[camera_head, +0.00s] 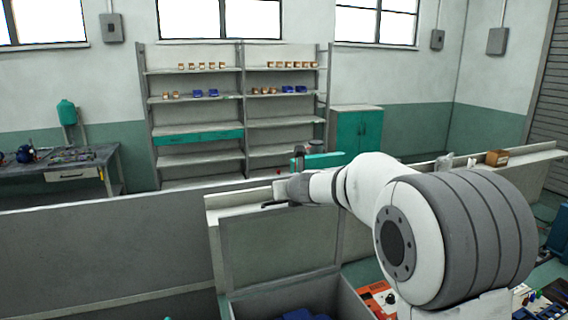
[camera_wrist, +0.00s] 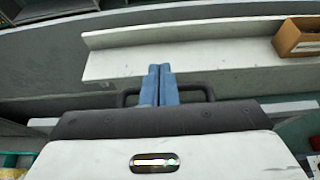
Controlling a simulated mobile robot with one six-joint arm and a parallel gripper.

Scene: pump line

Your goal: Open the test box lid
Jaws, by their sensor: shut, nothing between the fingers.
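The test box (camera_head: 355,303) is at the bottom centre of the head view. Its grey lid (camera_head: 280,247) stands raised, close to upright, at the box's far side, and the box's inside shows. A blue thing (camera_head: 300,314) lies inside, cut off by the picture edge. My gripper (camera_head: 279,190) is at the lid's top edge. In the wrist view its two blue fingers (camera_wrist: 159,84) are together with nothing between them. A dark handle (camera_wrist: 209,94) shows on both sides of the fingers; whether they touch it I cannot tell.
A low grey wall with a pale ledge (camera_head: 235,205) runs behind the lid. A brown carton (camera_head: 497,158) sits on the ledge at right, also in the wrist view (camera_wrist: 298,37). An orange-red panel (camera_head: 378,298) is right of the box. Shelves (camera_head: 198,160) stand farther back.

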